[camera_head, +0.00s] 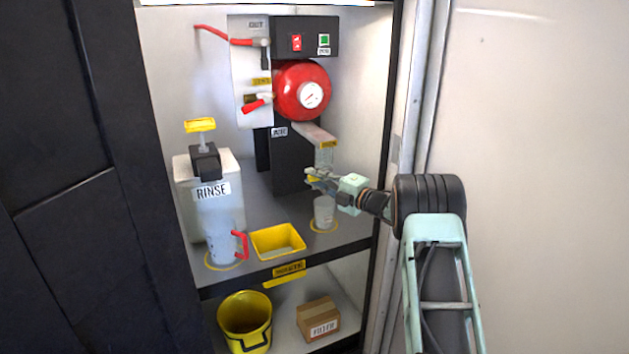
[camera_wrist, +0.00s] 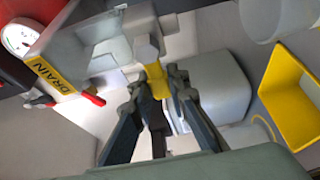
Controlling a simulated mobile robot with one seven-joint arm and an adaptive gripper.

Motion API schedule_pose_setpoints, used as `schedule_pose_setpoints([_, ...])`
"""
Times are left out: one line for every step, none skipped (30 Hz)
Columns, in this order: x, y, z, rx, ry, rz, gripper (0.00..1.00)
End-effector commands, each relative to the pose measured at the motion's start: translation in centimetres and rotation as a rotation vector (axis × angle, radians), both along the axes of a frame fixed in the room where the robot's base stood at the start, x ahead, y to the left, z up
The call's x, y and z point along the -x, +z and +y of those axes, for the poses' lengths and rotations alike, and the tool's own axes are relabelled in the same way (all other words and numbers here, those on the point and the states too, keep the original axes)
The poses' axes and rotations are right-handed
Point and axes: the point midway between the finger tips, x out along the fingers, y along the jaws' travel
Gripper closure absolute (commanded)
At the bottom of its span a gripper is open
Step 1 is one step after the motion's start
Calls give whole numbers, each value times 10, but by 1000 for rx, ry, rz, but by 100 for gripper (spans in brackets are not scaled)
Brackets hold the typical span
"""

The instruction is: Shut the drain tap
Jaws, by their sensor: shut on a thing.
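The drain tap has a yellow handle (camera_head: 313,178) under the grey bracket with the yellow drain label (camera_head: 328,144). In the wrist view the handle (camera_wrist: 155,78) lies between the fingertips of my gripper (camera_wrist: 159,84), with the grey tap body (camera_wrist: 144,48) just beyond. My gripper (camera_head: 311,178) reaches in from the right in the head view and is shut on the handle. A clear cup (camera_head: 324,212) stands below the tap on the shelf. The fingers partly hide the handle, and the head view shows it very small.
A yellow tray (camera_head: 263,240) and a rinse container (camera_head: 195,165) with a jug (camera_head: 213,225) stand to the left. A red tank with a gauge (camera_head: 300,92) and red-handled valves (camera_head: 252,106) sit above. The cabinet's right post (camera_head: 392,130) is close to my arm.

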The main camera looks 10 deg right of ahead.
Motion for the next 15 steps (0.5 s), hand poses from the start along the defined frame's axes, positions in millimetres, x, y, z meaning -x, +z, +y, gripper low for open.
schedule_pose_setpoints([0,0,0,-5,0,2,100])
schedule_pose_setpoints([0,0,0,-7,0,2,100])
schedule_pose_setpoints([0,0,0,-8,0,3,100])
schedule_pose_setpoints([0,0,0,-8,0,3,100])
schedule_pose_setpoints([0,0,0,-8,0,3,100])
schedule_pose_setpoints([0,1,0,-8,0,3,100])
schedule_pose_setpoints([0,1,0,-9,0,2,100])
schedule_pose_setpoints([0,1,0,-9,0,2,100])
schedule_pose_setpoints([0,1,0,-9,0,2,100])
schedule_pose_setpoints([0,1,0,-9,0,2,100])
schedule_pose_setpoints([0,1,0,-9,0,2,100])
schedule_pose_setpoints([0,1,0,-9,0,2,84])
schedule_pose_setpoints([0,1,0,-9,0,2,81])
schedule_pose_setpoints([0,1,0,-8,0,2,77])
schedule_pose_setpoints([0,1,0,-7,0,2,73])
